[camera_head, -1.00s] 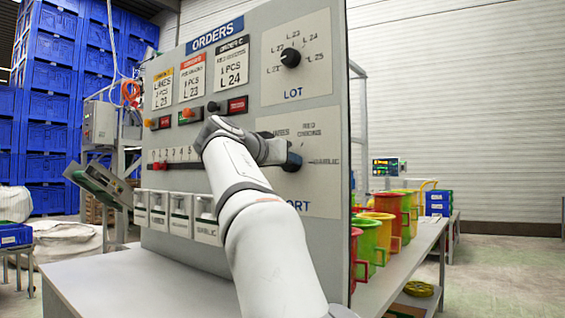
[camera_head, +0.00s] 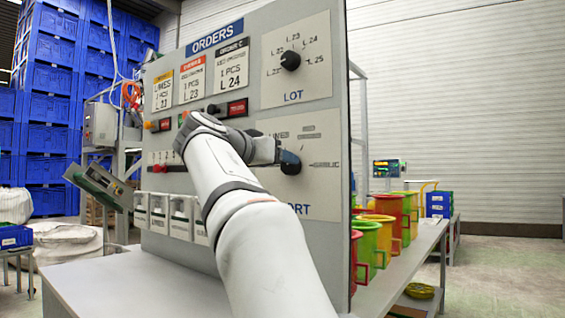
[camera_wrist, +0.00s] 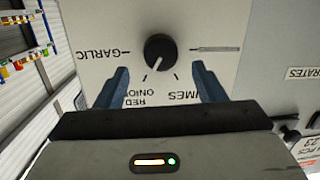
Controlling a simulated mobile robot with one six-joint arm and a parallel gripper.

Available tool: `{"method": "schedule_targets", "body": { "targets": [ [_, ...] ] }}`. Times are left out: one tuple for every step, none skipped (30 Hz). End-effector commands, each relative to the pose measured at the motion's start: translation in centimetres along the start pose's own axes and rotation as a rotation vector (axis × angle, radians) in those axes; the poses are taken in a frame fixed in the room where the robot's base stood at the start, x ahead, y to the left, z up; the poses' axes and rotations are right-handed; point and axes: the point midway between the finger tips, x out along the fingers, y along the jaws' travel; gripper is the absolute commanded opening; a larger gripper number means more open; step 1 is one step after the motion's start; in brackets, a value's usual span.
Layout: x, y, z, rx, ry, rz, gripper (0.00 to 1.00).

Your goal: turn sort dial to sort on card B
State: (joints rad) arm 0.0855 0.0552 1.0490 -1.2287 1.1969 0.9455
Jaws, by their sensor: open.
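The sort dial (camera_wrist: 160,52) is a round black knob on a pale plate in the wrist view, which shows the panel upside down. GARLIC (camera_wrist: 95,53) is at left and LIMES (camera_wrist: 182,97) at lower right. My gripper (camera_wrist: 160,70) is open, one blue finger on each side below the knob, with gaps to it.
The lot dial (camera_head: 291,61) is above on the same panel. Coloured buckets (camera_head: 378,229) stand on the table right of the panel.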

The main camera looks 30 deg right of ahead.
Motion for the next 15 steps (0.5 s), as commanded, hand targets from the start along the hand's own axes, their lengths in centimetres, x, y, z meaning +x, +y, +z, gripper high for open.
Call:
{"method": "schedule_targets", "body": {
  "targets": [
    [-1.1, 0.0, -0.1, 0.000, 0.000, -0.004, 0.63],
    [-1.5, 0.0, -0.1, 0.000, 0.000, -0.004, 0.63],
    [-2.0, -0.1, -0.1, -0.001, 0.000, -0.004, 0.63],
    [-2.4, 0.0, -0.1, -0.001, 0.000, -0.002, 0.63],
    [-2.7, 0.0, -0.1, -0.001, 0.000, -0.003, 0.63],
    [-3.1, 0.0, -0.1, -0.001, 0.000, -0.003, 0.63],
    [-3.2, 0.0, -0.1, 0.000, 0.000, -0.002, 0.63],
    [-3.4, 0.1, 0.0, 0.000, 0.000, -0.001, 0.63],
    [-3.5, 0.1, 0.0, 0.001, 0.000, 0.000, 0.63],
    [-3.6, 0.1, 0.0, 0.001, 0.000, 0.000, 0.63],
    [-3.6, 0.1, 0.0, 0.000, 0.000, 0.000, 0.63],
    [-3.6, 0.1, 0.0, 0.000, 0.000, 0.001, 0.63],
    [-3.6, 0.1, 0.0, 0.000, 0.000, 0.001, 0.63],
    [-3.6, 0.1, 0.0, 0.000, 0.000, 0.001, 0.63],
    [-3.6, 0.1, 0.0, 0.000, 0.000, 0.001, 0.63]
  ]
}}
